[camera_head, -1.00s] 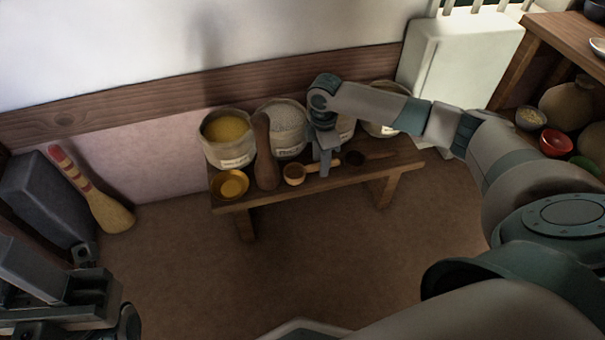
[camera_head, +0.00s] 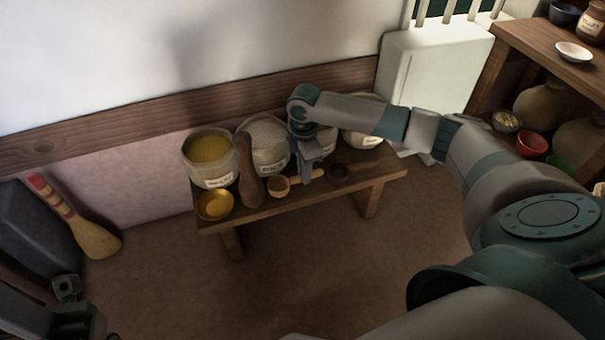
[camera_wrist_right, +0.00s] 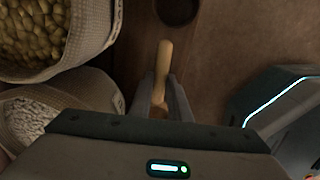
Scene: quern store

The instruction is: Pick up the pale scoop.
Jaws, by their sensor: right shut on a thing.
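The pale scoop (camera_head: 279,187) lies along the front of the low wooden bench (camera_head: 225,219), its round bowl to the left and its handle pointing right. My right gripper (camera_head: 307,174) is down over the bench, shut on the handle. In the right wrist view the pale handle (camera_wrist_right: 163,68) runs between the two fingers (camera_wrist_right: 161,95); the scoop's bowl is hidden there behind the gripper body. I cannot tell whether the scoop is clear of the bench. My left gripper (camera_head: 66,290) shows only partly at the lower left, and its jaws are unclear.
A dark scoop (camera_head: 338,173) lies just right of the pale handle. A brown wooden club (camera_head: 250,172) and a yellow bowl (camera_head: 214,205) are to the left. Sacks of grain (camera_head: 213,177) line the back. A broom (camera_head: 92,238) leans at far left. The floor in front is clear.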

